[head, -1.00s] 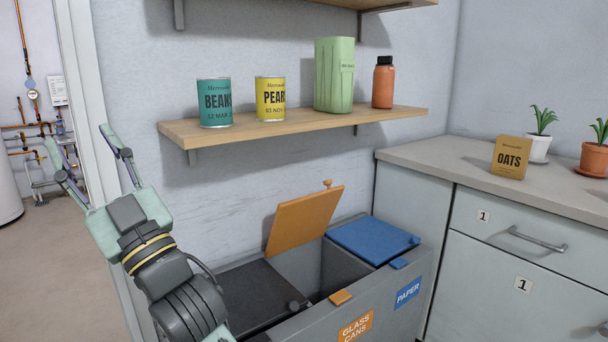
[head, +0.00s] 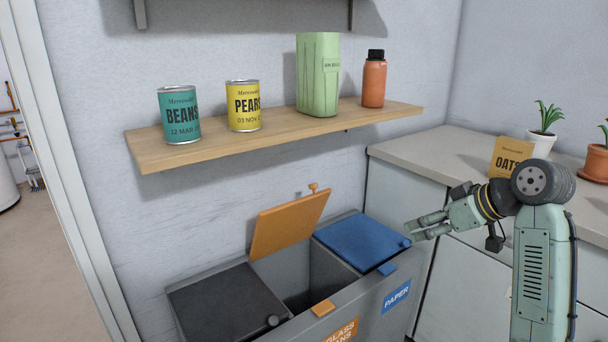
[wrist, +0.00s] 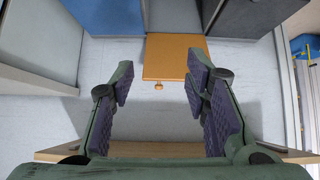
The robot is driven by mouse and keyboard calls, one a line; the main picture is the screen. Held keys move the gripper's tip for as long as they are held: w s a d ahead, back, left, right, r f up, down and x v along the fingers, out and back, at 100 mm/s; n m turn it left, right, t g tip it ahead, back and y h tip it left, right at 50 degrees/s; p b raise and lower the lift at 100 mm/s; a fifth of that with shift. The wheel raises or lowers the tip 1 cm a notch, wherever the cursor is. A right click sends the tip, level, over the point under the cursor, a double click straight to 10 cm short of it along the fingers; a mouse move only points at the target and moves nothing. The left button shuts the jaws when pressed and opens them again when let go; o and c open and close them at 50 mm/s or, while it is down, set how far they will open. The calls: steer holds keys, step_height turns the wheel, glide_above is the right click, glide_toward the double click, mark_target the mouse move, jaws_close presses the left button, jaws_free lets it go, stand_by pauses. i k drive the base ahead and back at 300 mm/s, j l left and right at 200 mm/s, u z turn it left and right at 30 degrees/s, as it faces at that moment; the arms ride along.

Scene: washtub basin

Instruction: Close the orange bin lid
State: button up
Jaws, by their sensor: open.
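The orange lid (head: 290,226) stands raised and tilted back toward the wall over the middle compartment of the grey bin unit (head: 378,318). A small knob is at its top edge. The compartment below it is open and dark inside. The orange lid (wrist: 176,57) also shows in the wrist view, ahead of the fingers and between them, with its knob pointing down in the picture. My gripper (head: 412,230) is open and empty, to the right of the orange lid and near the blue lid's right corner, apart from the orange lid. The gripper's two fingers (wrist: 160,92) are spread wide in the wrist view.
The blue lid (head: 362,241) and the dark grey lid (head: 225,302) lie shut on either side. A wooden shelf (head: 290,137) with cans and containers overhangs the bins. The counter (head: 425,163) with an oats box (head: 508,157) and plants is at right.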

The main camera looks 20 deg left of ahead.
mark_target(280, 227)
steer(key=i+j, duration=0.15)
steer(key=j, duration=0.2)
steer(key=i+j, duration=0.15)
steer(key=j, duration=0.2)
steer(key=i+j, duration=0.2)
steer(key=j, duration=0.2)
steer(key=i+j, duration=0.15)
steer(key=j, duration=0.2)
